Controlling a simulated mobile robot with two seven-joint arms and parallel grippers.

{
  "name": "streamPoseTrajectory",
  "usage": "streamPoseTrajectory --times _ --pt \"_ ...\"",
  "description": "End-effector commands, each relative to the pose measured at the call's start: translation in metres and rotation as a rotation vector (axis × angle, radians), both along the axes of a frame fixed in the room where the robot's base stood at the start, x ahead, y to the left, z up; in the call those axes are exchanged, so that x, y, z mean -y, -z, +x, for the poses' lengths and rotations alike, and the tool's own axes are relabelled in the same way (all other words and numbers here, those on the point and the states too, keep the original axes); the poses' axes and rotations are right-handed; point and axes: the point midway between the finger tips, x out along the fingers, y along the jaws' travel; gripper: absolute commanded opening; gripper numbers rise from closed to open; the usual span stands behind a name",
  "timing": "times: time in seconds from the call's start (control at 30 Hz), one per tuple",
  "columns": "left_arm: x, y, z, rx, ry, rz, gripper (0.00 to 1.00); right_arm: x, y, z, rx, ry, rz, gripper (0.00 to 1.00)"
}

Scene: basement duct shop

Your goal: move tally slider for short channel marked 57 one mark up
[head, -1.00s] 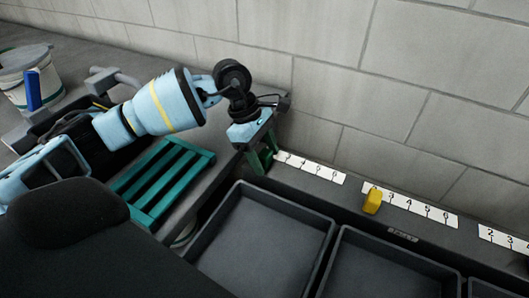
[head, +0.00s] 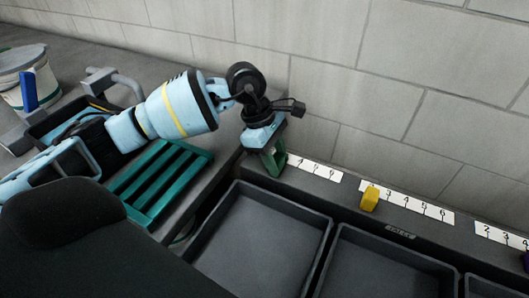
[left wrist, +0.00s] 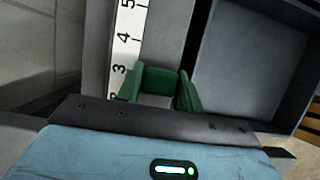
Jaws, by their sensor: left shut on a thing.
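My left gripper (head: 273,160) has green fingers and is low at the left end of the leftmost white number strip (head: 318,170). In the left wrist view the gripper (left wrist: 160,82) is right beside the strip (left wrist: 120,50), with its fingertips about level with the 3. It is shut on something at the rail. A yellow slider (head: 370,199) stands near the low end of the middle strip (head: 418,208). No marking 57 is readable. My right gripper is not in view.
Dark empty trays (head: 262,232) lie in front of the strip ledge. A block wall (head: 400,90) rises close behind it. A green slatted rack (head: 160,180) and a white bucket (head: 38,80) are at left. A purple piece (head: 525,260) shows at the right edge.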

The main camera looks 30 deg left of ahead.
Motion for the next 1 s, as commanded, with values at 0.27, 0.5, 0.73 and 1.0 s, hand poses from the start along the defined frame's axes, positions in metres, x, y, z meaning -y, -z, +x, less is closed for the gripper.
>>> streamPoseTrajectory --times 0.27,0.5,0.73,1.0 --pt "0.002 -0.001 0.000 0.002 0.000 0.000 0.00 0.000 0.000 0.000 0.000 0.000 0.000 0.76" --pt "0.002 -0.001 0.000 0.001 0.001 0.000 0.58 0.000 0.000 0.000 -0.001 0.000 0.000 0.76" --pt "0.001 -0.002 0.000 0.001 0.001 0.000 0.58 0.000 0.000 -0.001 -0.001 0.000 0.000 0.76" --pt "-0.011 -0.032 0.000 0.004 0.000 0.000 0.58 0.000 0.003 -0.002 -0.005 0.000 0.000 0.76"
